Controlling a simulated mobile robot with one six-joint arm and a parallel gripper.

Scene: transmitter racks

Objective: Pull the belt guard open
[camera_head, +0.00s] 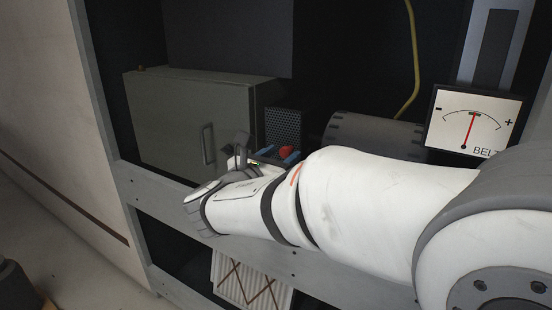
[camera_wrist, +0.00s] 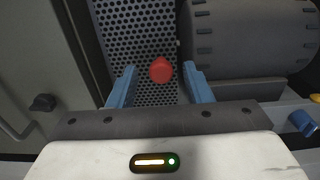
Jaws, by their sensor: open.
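The belt guard (camera_head: 284,122) is a dark perforated panel in the rack. It fills the upper middle of the wrist view (camera_wrist: 135,30). A red knob (camera_wrist: 161,70) sits in front of the mesh and also shows in the head view (camera_head: 286,151). My gripper (camera_wrist: 159,80) is open, its two blue fingers on either side of the red knob with gaps showing on both sides. In the head view my gripper (camera_head: 277,156) is low in front of the guard, partly hidden by my wrist. I cannot tell how deep the fingers reach around the knob.
A grey-green cabinet (camera_head: 185,120) with a bar handle (camera_head: 208,145) stands left of the guard. A ribbed dark drum (camera_head: 372,134) is to its right. A BELT gauge (camera_head: 473,122) is further right. A rack rail (camera_head: 165,207) runs below, with a pleated filter (camera_head: 250,281) under it.

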